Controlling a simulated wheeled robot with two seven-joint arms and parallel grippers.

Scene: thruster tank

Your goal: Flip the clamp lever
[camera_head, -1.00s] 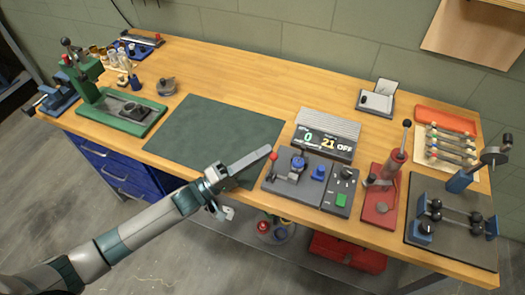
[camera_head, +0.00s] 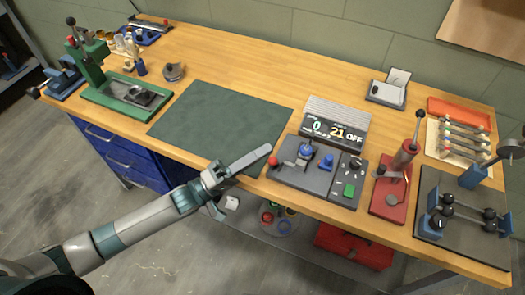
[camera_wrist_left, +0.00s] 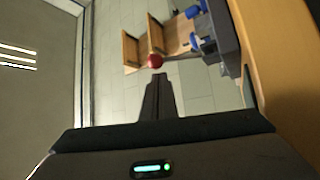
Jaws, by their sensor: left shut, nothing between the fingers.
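The clamp lever has a red ball knob (camera_head: 273,161) at the left edge of a grey fixture plate (camera_head: 290,178). A blue round part (camera_head: 305,150) sits on the plate right of the knob. My left gripper (camera_head: 268,149) is shut and empty, its long fingers pointing right, with the tips just above the knob in the head view. In the left wrist view the red knob (camera_wrist_left: 156,60) shows just beyond the shut fingertips (camera_wrist_left: 157,77); I cannot tell whether they touch. My right gripper is not in view.
A display box (camera_head: 335,128) stands behind the fixture, and a panel with a green button (camera_head: 349,190) is at its right. A red lever press (camera_head: 390,195) stands further right. The dark green mat (camera_head: 220,125) is bare. The table's front edge runs below my fingers.

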